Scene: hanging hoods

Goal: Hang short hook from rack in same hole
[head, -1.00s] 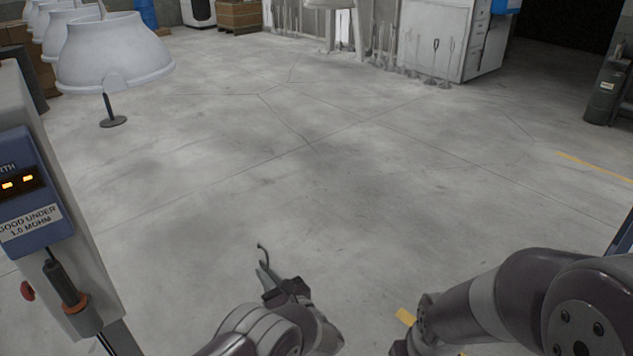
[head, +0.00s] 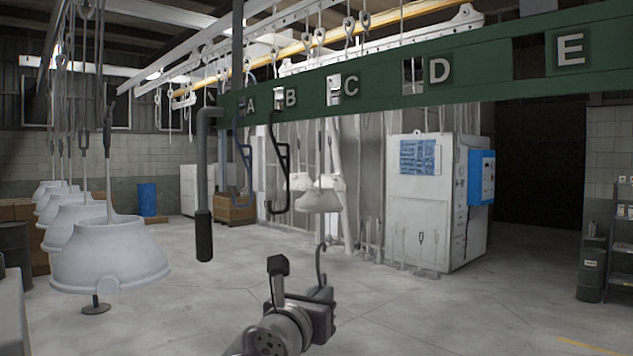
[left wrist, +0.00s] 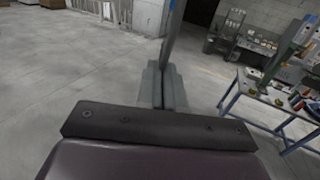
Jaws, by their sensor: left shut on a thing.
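The green rack (head: 480,81) crosses the upper part of the head view, with holes beside the letters A to E. A dark hook (head: 275,165) hangs by letter B, and a bluish hook (head: 243,155) hangs by letter A. My left gripper (head: 322,296) is below the rack, shut on a thin short hook (head: 319,262) that stands up with its curved tip on top. The left wrist view shows the closed fingers (left wrist: 165,88) around its grey shaft (left wrist: 173,35). The hook is apart from the rack. My right gripper is out of view.
White hoods (head: 110,255) hang at the left. A white cabinet (head: 420,200) stands behind. A blue-framed workbench (left wrist: 265,100) is at the right of the left wrist view. Floor between is clear.

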